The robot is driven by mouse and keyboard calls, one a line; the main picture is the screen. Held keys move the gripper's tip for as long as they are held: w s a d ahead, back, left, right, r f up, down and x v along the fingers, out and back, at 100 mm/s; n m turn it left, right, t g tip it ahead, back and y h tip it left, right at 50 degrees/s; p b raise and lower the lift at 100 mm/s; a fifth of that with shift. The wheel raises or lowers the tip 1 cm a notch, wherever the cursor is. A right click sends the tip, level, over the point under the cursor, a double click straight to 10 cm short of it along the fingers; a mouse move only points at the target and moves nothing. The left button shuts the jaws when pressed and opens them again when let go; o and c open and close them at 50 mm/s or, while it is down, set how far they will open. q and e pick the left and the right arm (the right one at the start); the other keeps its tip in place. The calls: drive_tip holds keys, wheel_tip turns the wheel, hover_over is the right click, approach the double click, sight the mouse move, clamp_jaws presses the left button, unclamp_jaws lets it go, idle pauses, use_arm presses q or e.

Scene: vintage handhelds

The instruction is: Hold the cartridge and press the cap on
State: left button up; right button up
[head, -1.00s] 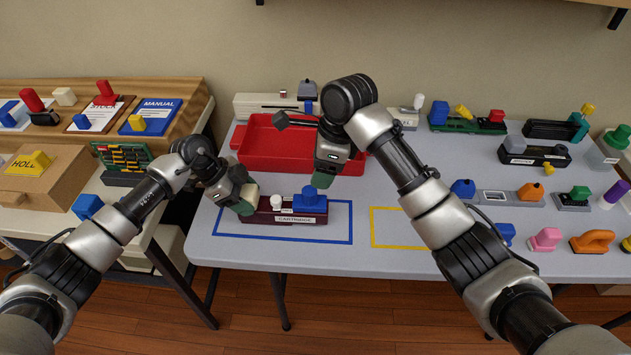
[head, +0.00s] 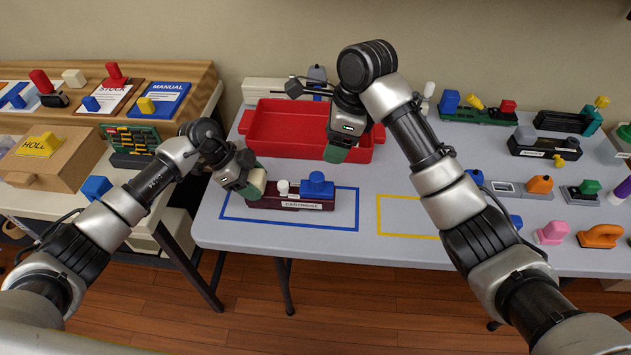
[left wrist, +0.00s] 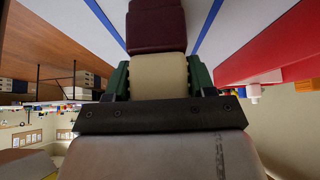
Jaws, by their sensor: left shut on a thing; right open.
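The dark maroon cartridge (head: 264,203), with a white label on its front, lies inside the blue outline on the table. A white knob (head: 283,188) and a blue block (head: 317,186) stand on its top; I cannot tell which piece is the cap. My left gripper (head: 254,184) is shut on the cream part at the cartridge's left end. In the left wrist view this cream part (left wrist: 159,77) sits between the green fingers, with the maroon body (left wrist: 156,25) beyond. My right gripper (head: 337,152) is open and empty, pointing down above and behind the blue block.
A red tray (head: 262,151) stands behind the cartridge, close to my right gripper. A yellow outline (head: 405,236) to the right is empty. Several coloured handheld parts fill the table's right side. A side table with a cardboard box (head: 52,170) stands at left.

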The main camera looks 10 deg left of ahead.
use_arm(q)
drive_tip(key=shift+s+f, duration=0.15)
drive_tip(key=shift+f, duration=0.15)
drive_tip(key=o, duration=1.5)
drive_tip(key=shift+a, duration=0.1)
drive_tip(key=shift+o, duration=0.2)
drive_tip(key=shift+w+r, duration=0.1)
drive_tip(key=shift+w, duration=0.1)
drive_tip(key=shift+r, duration=0.2)
drive_tip(key=shift+v, duration=3.65)
drive_tip(key=shift+a, duration=0.1)
